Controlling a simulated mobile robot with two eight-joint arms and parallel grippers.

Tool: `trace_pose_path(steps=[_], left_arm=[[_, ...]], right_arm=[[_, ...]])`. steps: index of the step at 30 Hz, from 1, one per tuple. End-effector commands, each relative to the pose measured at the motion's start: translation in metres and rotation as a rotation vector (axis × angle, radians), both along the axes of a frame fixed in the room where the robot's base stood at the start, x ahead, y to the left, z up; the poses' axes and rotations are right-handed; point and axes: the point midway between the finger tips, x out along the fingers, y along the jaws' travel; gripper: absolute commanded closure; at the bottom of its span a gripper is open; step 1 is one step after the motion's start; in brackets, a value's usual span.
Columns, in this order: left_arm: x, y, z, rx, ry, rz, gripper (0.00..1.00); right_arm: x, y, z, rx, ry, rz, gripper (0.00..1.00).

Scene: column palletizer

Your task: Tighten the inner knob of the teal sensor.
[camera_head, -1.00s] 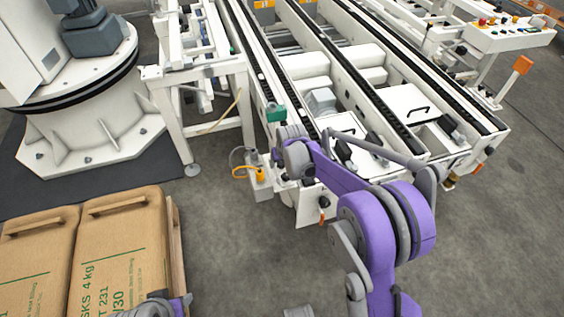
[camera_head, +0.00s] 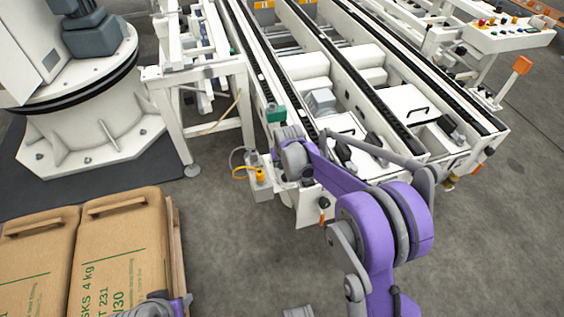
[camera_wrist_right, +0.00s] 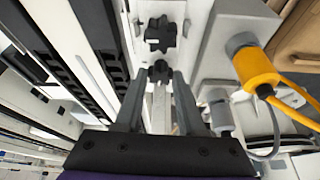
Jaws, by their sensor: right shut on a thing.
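The teal sensor (camera_head: 276,114) sits at the near end of the conveyor frame in the head view, just beyond my right wrist. In the right wrist view, one dark lobed knob (camera_wrist_right: 160,71) lies between the fingertips of my right gripper (camera_wrist_right: 160,76), which is shut on it. A second dark knob (camera_wrist_right: 160,34) stands apart, farther up on the light bracket. I cannot tell from the frames which knob is the inner one. In the head view, my right wrist hides the knobs and fingertips.
A yellow cable connector (camera_wrist_right: 256,68) on a grey box is right of the gripper in the wrist view; its cable loops nearby. The white conveyor frame (camera_head: 310,207) is close by. Stacked brown sacks (camera_head: 122,250) stand at lower left. Grey floor at right is clear.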

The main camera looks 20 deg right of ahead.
Motion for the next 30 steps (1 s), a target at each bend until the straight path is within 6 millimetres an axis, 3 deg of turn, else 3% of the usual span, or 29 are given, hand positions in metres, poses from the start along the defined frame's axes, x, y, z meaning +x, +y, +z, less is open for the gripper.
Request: trace_pose_path(steps=[30], left_arm=[[-0.002,0.0,0.019,0.0,-0.006,0.0,0.5]], right_arm=[[0.005,0.008,0.001,-0.003,0.0,-0.901,1.0]])
